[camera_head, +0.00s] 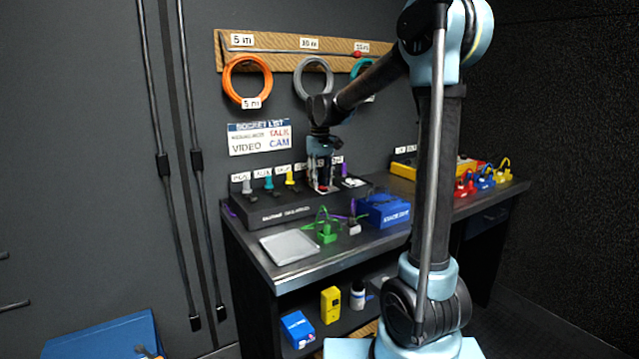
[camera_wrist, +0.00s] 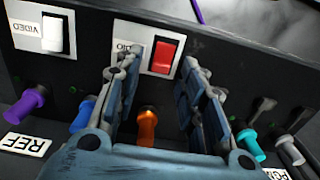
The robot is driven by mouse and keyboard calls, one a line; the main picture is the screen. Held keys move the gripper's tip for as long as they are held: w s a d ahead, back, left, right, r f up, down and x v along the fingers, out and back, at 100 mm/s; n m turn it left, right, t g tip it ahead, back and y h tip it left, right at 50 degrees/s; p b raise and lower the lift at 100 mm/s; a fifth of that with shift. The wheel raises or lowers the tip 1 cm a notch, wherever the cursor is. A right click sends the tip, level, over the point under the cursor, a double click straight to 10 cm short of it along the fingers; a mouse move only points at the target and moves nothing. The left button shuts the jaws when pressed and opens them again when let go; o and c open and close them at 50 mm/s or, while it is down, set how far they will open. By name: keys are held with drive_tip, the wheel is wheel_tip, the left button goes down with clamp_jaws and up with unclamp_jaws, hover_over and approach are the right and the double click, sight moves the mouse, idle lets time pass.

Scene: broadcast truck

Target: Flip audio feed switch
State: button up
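The audio switch is a red rocker (camera_wrist: 165,54) on a white plate on top of the black panel box (camera_head: 280,206). Its label is partly hidden by my left finger, leaving "DIO" readable. My gripper (camera_wrist: 164,66) points down at the box, fingers apart and empty, with the red rocker in the gap between the fingertips. I cannot tell whether a finger touches it. In the head view my gripper (camera_head: 322,184) is low over the box and hides most of the red switch. A white rocker (camera_wrist: 55,34) labelled VIDEO is to the left in the wrist view.
Several coloured plugs, including an orange one (camera_wrist: 147,125), stand along the box close to my fingers. A blue box (camera_head: 385,210), a green plug (camera_head: 326,234) and a grey tray (camera_head: 290,246) lie on the bench in front. Cable coils (camera_head: 247,82) hang on the wall behind.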

drive_tip(key=shift+f, duration=0.35)
drive_tip(key=shift+c, duration=0.6)
clamp_jaws()
drive_tip(key=shift+s+d+r+t+y, duration=0.15)
drive_tip(key=shift+s+t+y, duration=0.1)
drive_tip(key=shift+t+y, duration=0.4)
drive_tip(key=shift+s+d+t+y, duration=0.2)
drive_tip(key=shift+t+y, duration=0.15)
drive_tip(key=shift+t, duration=0.5)
